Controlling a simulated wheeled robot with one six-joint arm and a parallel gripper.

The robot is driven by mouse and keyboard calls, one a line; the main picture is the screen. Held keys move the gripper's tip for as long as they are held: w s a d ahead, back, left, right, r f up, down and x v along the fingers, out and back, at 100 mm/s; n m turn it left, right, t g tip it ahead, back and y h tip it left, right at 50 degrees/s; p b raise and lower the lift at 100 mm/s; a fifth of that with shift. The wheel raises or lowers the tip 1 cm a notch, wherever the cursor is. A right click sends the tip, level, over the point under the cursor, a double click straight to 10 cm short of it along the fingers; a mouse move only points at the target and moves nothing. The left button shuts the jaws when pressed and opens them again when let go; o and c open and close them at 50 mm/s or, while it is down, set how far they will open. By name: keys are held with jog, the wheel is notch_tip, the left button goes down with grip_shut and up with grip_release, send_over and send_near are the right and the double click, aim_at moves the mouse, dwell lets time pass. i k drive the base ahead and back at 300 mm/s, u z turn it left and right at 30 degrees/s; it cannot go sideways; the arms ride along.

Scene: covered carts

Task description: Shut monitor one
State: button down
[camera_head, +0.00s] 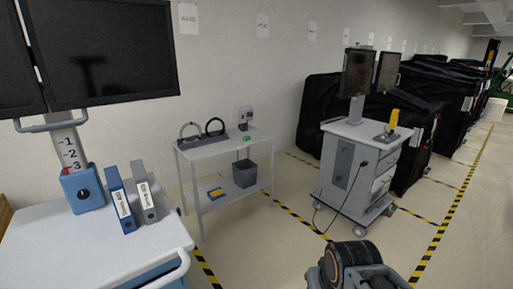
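A large dark monitor (105,52) hangs at the upper left, with part of a second dark monitor (17,62) beside it, cut off by the left edge. A grey handle (50,124) runs below them. Their post (68,148) carries the numbers 1, 2 and 3 and stands in a blue box (80,190) with a black knob. On the right, two more dark monitors (357,72) (388,72) stand angled on a white cart. I see no label naming any monitor as one. My gripper is not in view; only a dark part of my arm shows at the bottom.
Blue and grey binders stand on the near white cart (60,250). A white side table (225,143) holds headset-like rings, with a bin below. The right cart (350,170) trails a cable on the floor. Black covered carts line the wall. Open floor lies between striped tapes.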

aim_at(358, 63)
jog(key=u, duration=0.25)
jog(key=i, duration=2.4)
jog(key=z, duration=0.5)
jog(key=i, duration=2.15)
jog(key=z, duration=0.8)
jog(key=i, duration=0.3)
jog(key=z, duration=0.05)
